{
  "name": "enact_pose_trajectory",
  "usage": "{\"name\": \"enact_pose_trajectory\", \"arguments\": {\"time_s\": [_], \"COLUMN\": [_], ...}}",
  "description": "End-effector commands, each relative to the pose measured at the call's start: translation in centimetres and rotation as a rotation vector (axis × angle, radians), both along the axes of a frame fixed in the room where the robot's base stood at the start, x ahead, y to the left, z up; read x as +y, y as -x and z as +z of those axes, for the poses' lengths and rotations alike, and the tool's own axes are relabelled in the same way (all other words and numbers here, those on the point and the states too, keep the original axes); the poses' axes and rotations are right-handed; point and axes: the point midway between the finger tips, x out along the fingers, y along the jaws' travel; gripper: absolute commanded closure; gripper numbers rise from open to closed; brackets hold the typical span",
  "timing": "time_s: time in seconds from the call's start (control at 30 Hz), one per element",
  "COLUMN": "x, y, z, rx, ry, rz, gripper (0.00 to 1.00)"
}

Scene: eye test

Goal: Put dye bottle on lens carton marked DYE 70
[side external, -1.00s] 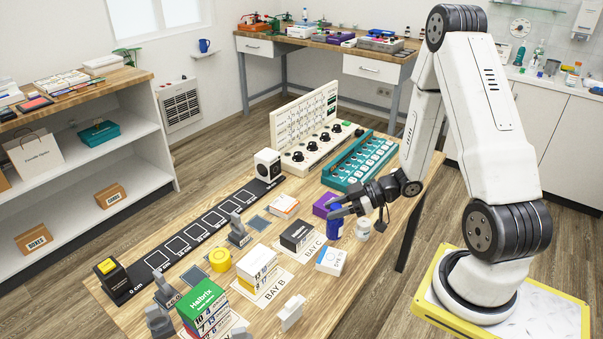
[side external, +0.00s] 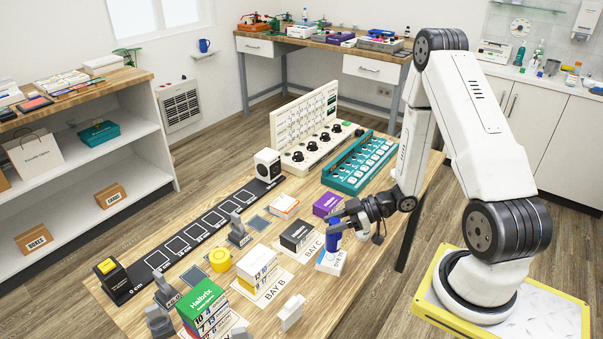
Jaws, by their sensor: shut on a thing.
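My gripper (side external: 337,221) is shut on a blue bottle (side external: 334,242) and holds it upright. The bottle is in line with the back part of a small white carton with blue print (side external: 329,263), at the right side of the table. I cannot tell whether the bottle's base touches the carton's top or hangs just above it. The print on this carton is too small to read, so the DYE 70 mark cannot be made out.
A purple box (side external: 327,204) stands just behind the gripper, and a dark-topped box (side external: 296,236) is left of the carton. A white jar (side external: 364,232) sits close under my gripper, partly hidden. Stacked boxes (side external: 258,268) stand further left.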

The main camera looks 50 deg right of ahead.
Motion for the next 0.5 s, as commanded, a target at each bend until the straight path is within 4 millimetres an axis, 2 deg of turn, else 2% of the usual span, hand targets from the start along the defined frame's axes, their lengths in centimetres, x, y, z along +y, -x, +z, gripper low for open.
{"name": "enact_pose_trajectory", "arguments": {"time_s": [0.33,0.5], "x": [0.0,0.0], "y": [0.0,0.0], "z": [-2.7,-3.3], "rx": [0.002,-0.001], "ry": [-0.002,0.0], "rz": [-0.001,-0.001], "gripper": [1.0,1.0]}}
